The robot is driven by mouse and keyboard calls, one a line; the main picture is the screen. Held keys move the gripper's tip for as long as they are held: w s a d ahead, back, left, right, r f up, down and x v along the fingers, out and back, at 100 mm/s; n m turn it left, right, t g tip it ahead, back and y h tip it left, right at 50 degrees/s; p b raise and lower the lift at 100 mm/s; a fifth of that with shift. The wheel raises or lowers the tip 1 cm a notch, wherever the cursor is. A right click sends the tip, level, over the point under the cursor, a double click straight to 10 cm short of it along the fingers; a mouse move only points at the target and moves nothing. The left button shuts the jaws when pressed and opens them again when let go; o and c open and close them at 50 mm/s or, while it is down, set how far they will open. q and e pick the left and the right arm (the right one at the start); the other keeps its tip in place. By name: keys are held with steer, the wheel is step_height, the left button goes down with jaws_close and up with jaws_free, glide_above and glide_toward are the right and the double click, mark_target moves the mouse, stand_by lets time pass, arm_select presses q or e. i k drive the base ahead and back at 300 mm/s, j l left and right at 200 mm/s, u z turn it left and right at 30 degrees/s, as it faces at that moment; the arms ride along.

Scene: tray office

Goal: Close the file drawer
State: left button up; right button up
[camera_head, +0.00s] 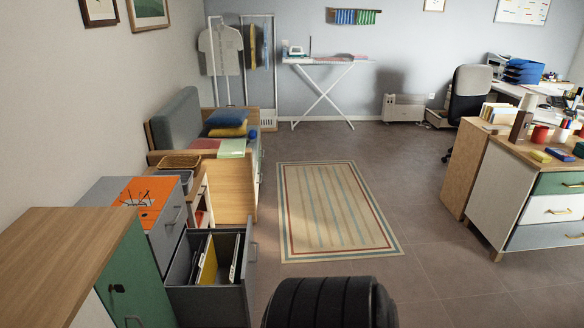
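The file drawer (207,306) is dark grey and stands pulled well out to the right from the grey file cabinet (105,190) in the lower left. Its front with a handle (253,252) faces right, seen nearly edge-on. Inside it stand a yellow folder (208,264) and dark folders. Part of the cabinet is hidden behind the nearer green-fronted wooden cabinet. Neither of my grippers is in view.
The green-fronted cabinet (128,262) stands close at the lower left. A striped rug (330,210) lies right of the drawer, with open floor (440,265) around it. A wooden bench (235,190) is behind. A drawer unit (500,205) stands right.

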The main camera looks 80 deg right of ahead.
mark_target(221, 305)
steer(key=l+z, duration=0.2)
steer(key=z, duration=0.3)
steer(key=l+z, duration=0.15)
steer(key=z, duration=0.3)
steer(key=l+z, duration=0.15)
steer(key=z, duration=0.35)
steer(key=i+l+z, duration=0.15)
steer(key=z, duration=0.3)
